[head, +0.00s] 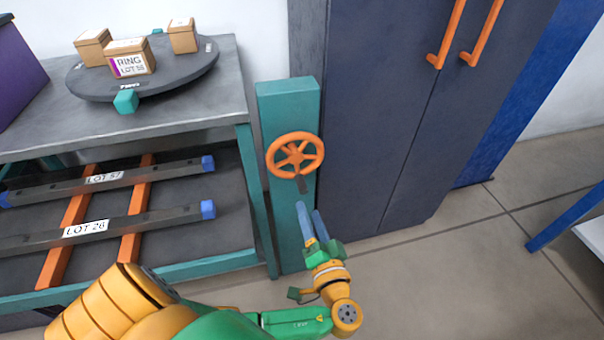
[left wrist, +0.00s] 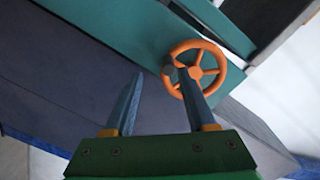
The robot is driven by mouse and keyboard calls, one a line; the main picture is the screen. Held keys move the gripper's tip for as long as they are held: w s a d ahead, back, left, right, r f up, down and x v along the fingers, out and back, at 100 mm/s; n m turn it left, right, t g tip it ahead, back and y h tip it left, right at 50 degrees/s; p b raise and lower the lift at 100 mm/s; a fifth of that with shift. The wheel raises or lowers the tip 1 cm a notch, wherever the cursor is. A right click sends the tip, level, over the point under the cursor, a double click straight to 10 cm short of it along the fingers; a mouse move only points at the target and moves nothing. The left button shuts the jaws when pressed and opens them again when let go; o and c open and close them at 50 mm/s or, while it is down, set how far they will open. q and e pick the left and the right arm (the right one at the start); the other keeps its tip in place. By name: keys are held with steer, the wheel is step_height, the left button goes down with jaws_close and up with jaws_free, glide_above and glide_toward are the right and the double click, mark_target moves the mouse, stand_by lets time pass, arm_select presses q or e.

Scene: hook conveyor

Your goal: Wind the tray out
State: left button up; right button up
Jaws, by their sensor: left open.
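An orange handwheel (head: 295,155) with spokes is mounted on a teal post (head: 289,99). A short dark handle (head: 303,186) sticks out at its lower rim. The handwheel also shows in the left wrist view (left wrist: 197,70). My left gripper (head: 309,211) is open, with its blue fingers pointing up just below the handle, apparently empty. In the left wrist view my left gripper (left wrist: 158,76) has one finger overlapping the wheel's rim; contact cannot be told. No tray is clearly recognisable. My right gripper is not in view.
A grey bench (head: 215,112) left of the post carries a dark turntable (head: 146,85) with small boxes. Below it, labelled bars (head: 110,180) lie across orange rails (head: 70,225). A dark cabinet (head: 375,110) with orange handles stands right.

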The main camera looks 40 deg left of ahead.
mark_target(304, 193)
arm_select(q)
steer(key=shift+y, duration=0.3)
steer(key=x, duration=0.3)
steer(key=r+x, duration=0.1)
steer(key=x, duration=0.3)
steer(key=shift+r, duration=0.2)
jaws_close()
stand_by(0.7)
